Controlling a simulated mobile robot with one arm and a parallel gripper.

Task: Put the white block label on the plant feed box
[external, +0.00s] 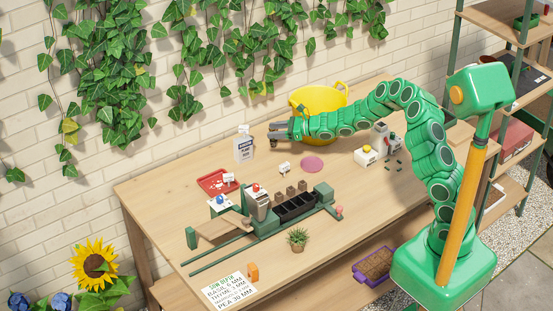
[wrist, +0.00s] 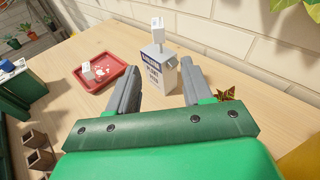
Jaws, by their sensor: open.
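The plant feed box (external: 243,151) is a pale carton with a dark band and printed text, standing upright on the table near the wall. It also shows in the wrist view (wrist: 159,76), beyond my fingers. A small white block label (wrist: 158,28) stands upright at the box's grey top; it shows above the box in the external view (external: 243,129). My gripper (external: 272,134) is open and empty, to the right of the box in the external view. In the wrist view its two grey fingers (wrist: 161,72) are apart, with the box seen between them and the label above the fingertips.
A red tray (wrist: 93,87) with a white block and small bits lies left of the box. Another white label (external: 284,167) stands on the table near a pink disc (external: 312,164). A yellow tub (external: 335,97) stands behind my arm. A butterfly (wrist: 227,94) shows near the right finger.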

